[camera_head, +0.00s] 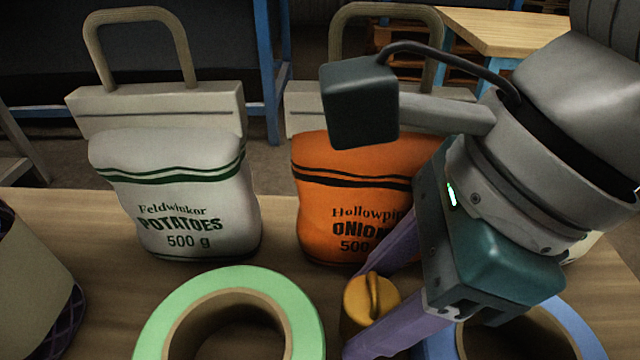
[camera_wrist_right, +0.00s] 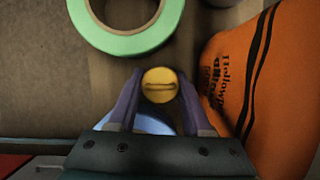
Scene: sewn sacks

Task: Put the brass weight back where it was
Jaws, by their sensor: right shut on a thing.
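The brass weight (camera_head: 368,298) is a small yellow cylinder with a ridge-like grip on top. It is near the front of the table, between a green ring (camera_head: 228,280) and a blue ring (camera_head: 568,318). My right gripper (camera_head: 362,310) is shut on it, one purple finger on each side. The right wrist view shows the weight (camera_wrist_right: 160,85) between the fingertips (camera_wrist_right: 160,78). Its base is hidden, so I cannot tell whether it touches the table. My left gripper is not in view.
A white potato sack (camera_head: 180,195) and an orange onion sack (camera_head: 345,190) stand behind, before pale blocks with looped handles. My arm hides part of the onion sack. A beige object with purple lattice (camera_head: 30,275) stands left. The wooden table (camera_head: 100,240) is bare between them.

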